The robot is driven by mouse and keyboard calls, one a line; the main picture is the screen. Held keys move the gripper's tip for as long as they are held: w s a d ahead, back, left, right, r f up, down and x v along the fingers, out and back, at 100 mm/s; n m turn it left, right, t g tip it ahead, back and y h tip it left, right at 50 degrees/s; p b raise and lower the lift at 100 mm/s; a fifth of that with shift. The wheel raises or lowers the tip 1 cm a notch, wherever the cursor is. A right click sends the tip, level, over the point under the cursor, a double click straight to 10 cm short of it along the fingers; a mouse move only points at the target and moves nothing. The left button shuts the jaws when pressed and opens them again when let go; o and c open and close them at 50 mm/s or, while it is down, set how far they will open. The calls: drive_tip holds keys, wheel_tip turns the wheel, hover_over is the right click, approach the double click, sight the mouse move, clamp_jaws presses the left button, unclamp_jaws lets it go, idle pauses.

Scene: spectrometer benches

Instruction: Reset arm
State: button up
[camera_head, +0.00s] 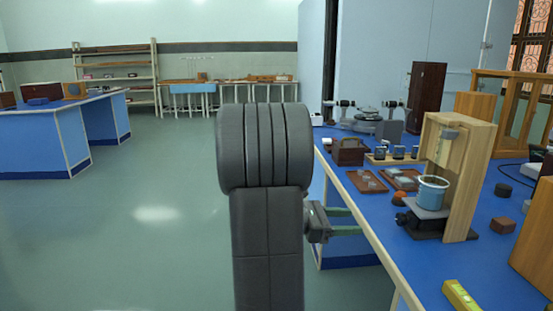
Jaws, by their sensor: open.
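My arm (267,220) stands up in the middle of the camera_head view, with its broad, dark grey rounded link at the top. My gripper (360,221) shows at the arm's right side, partly hidden by the arm. Its two greenish fingers point right and are apart, with nothing between them. In the picture the gripper lies at the left edge of the blue bench (475,258); I cannot tell its exact distance from that edge.
The right bench holds a wooden stand (463,190) with a blue-white cup (432,192), trays (367,181), a spectrometer (366,116) and a yellow level (460,295). Another blue bench (35,145) stands at left, shelves (118,75) at the back. The floor (150,235) at left is clear.

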drive_tip(key=shift+s+d+r+m+t+y, duration=0.15)
drive_tip(key=shift+s+r+m+t+y, duration=0.2)
drive_tip(key=shift+r+m+y, duration=0.25)
drive_tip(key=shift+s+d+r+m+t+y, duration=0.2)
drive_tip(key=shift+s+r+m+t, duration=0.25)
drive_tip(key=shift+m, duration=0.35)
drive_tip(key=shift+s+d+r+m+t+y, duration=0.1)
drive_tip(key=shift+s+r+m+t+y, duration=0.2)
drive_tip(key=shift+r+m+y, duration=0.3)
drive_tip(key=shift+f, duration=0.1)
drive_tip(key=shift+f, duration=0.1)
